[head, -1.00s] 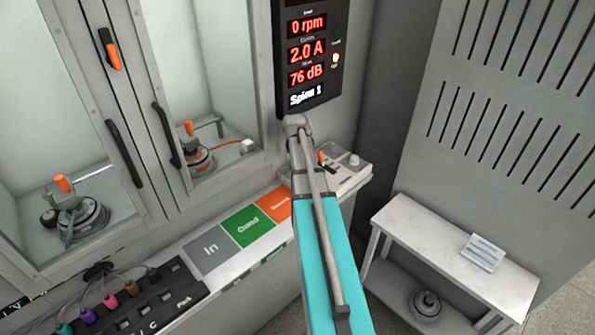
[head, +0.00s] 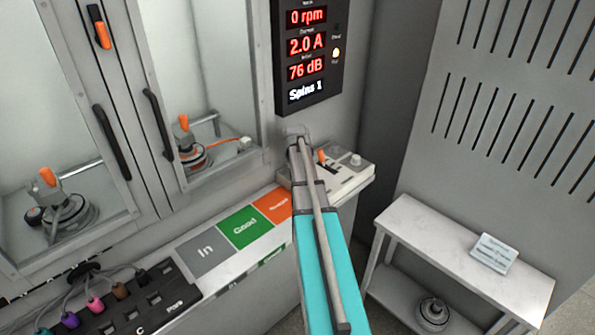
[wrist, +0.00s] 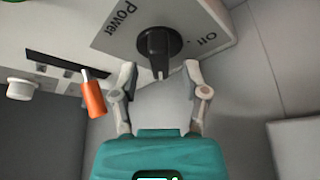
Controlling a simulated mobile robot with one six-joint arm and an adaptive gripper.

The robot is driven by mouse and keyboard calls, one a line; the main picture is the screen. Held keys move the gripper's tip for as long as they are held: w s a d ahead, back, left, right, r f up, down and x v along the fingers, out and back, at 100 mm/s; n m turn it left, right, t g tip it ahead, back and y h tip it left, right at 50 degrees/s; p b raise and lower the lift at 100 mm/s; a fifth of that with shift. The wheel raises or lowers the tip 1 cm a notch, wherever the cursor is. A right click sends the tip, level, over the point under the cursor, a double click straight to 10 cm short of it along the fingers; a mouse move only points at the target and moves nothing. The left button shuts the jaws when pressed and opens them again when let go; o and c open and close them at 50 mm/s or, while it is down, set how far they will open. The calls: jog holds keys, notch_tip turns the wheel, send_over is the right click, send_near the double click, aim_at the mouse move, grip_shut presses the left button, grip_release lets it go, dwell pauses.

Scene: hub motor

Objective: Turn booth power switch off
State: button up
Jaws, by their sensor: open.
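The power switch, a black rotary knob (wrist: 157,45), sits on a pale control panel (wrist: 100,35) in the wrist view. "Power" is printed to its left and "Off" to its right. The knob's grip bar points down in the picture, towards my gripper (wrist: 160,76). My gripper is open, with one fingertip on either side just below the knob; I cannot tell whether they touch it. In the head view my arm reaches up to the panel box (head: 348,185) and the knob is hidden.
An orange lever (wrist: 93,95) and a white knob (wrist: 20,88) are close by on the panel. A display (head: 308,55) reads 0 rpm, 2.0 A, 76 dB, Spins 1. Glass booth doors with motors stand left; a shelf table (head: 460,245) stands right.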

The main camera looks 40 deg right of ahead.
jog(key=shift+w+d+f+b, duration=0.15)
jog(key=shift+f+b, duration=0.15)
jog(key=shift+f, duration=0.3)
